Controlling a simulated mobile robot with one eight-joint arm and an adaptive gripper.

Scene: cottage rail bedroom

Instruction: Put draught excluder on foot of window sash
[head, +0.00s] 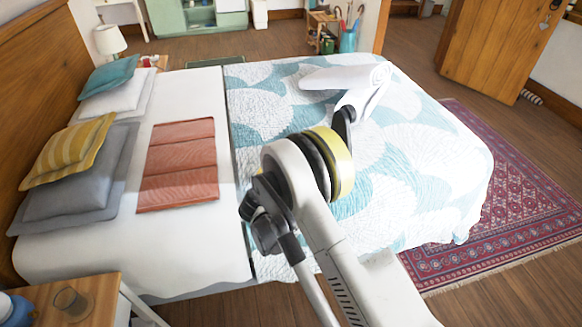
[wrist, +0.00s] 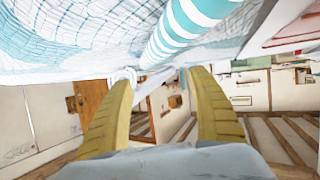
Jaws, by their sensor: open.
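My gripper (wrist: 158,74) shows in the wrist view as two yellow fingers, spread apart with nothing held between them. In that view, a teal-and-white striped roll (wrist: 190,24) lies against the pale quilt beyond the fingertips; it may be the draught excluder. It is apart from the fingers, and its far end is cut off by the frame. I cannot pick it out in the head view, where my arm hides part of the bed and the fingers do not show. I cannot identify the window sash in either view.
A bed with a teal-and-white quilt (head: 455,150) fills the middle of the head view. A patterned rug (head: 520,215) is at the right. A wooden door (head: 490,50) stands open behind it. A nightstand (head: 85,300) is at the lower left.

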